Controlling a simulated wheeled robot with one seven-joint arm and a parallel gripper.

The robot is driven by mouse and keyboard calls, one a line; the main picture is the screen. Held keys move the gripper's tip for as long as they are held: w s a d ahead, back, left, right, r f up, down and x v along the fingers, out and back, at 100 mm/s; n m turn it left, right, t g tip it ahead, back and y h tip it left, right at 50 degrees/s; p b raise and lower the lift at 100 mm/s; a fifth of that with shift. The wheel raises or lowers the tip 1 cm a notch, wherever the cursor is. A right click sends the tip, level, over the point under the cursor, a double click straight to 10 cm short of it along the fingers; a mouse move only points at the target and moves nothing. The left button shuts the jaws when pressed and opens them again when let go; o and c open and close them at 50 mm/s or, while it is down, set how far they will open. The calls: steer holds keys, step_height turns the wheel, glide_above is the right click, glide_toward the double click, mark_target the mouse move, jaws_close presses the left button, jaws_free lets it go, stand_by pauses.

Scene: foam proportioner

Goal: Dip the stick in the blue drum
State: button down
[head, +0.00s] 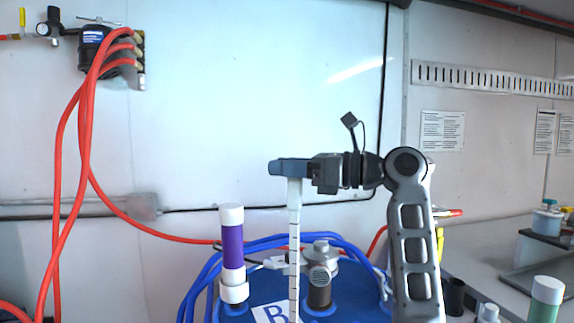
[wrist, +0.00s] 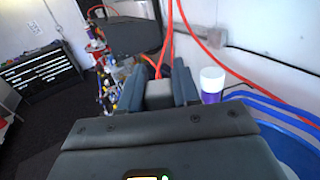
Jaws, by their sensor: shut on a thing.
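My gripper (head: 290,168) is shut on the top of the stick (head: 294,235), a white upright rod with dark graduation marks. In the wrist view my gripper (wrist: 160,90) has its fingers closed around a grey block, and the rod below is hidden. The blue drum (head: 257,292), with a white "B" label (head: 272,314), stands at the bottom of the head view; its blue side also shows in the wrist view (wrist: 292,148). The stick crosses in front of the drum's top and label in the picture. Its lower end is cut off by the frame edge, so I cannot tell whether it is inside the drum.
A purple, white-capped cylinder (head: 232,240) stands on the drum left of the stick. A metal fitting (head: 320,275) stands right of it. Blue hoses (head: 212,268) loop around the drum top. Red hoses (head: 84,130) hang at left. A counter (head: 480,262) lies at right.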

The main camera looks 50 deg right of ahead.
glide_above(298, 293)
steer(key=w, duration=0.2)
steer(key=shift+w+a+f, duration=0.1)
steer(key=shift+a+f, duration=0.15)
steer(key=shift+f, duration=1.35)
steer(key=shift+a+f, duration=0.2)
steer(key=shift+f, duration=1.4)
step_height(298, 293, down, 6)
steer(key=b, duration=0.7)
steer(key=shift+r+b, duration=0.15)
steer(key=shift+b, duration=0.25)
steer(key=shift+f+b, duration=0.9)
steer(key=shift+f, duration=6.05)
